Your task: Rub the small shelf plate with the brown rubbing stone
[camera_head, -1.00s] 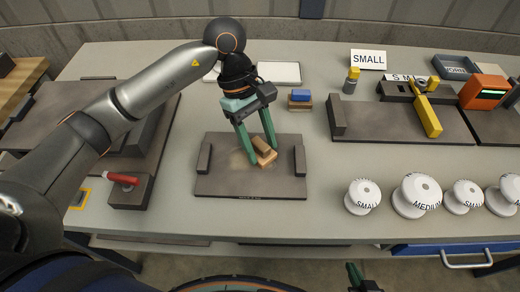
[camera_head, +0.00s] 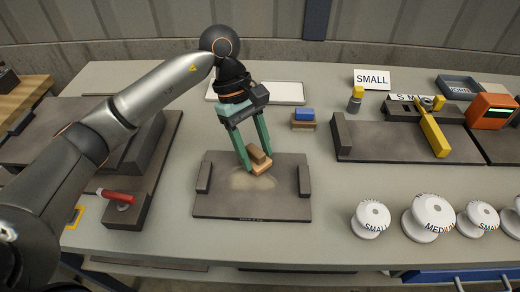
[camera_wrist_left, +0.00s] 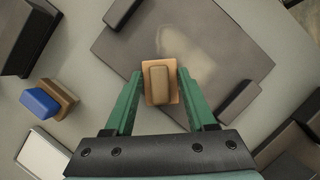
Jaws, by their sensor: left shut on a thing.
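The small shelf plate (camera_head: 225,207) is a dark grey slab with a raised block at each side, flat on the table. A pale patch lies on its middle; the plate also shows in the left wrist view (camera_wrist_left: 130,50). My left gripper (camera_head: 257,160) is shut on the brown rubbing stone (camera_head: 260,167), a tan block with a darker grip on top. The stone is at the plate's far edge, beyond most of the pale patch; it also shows in the left wrist view (camera_wrist_left: 160,96). I cannot tell whether its underside touches the plate. My right gripper is out of view.
A blue-topped brown block (camera_head: 304,116) stands behind the plate to the right. White trays (camera_head: 286,92) lie at the back. A red-handled tool (camera_head: 116,195) is on the left. Several white insulators (camera_head: 371,219) stand at the front right.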

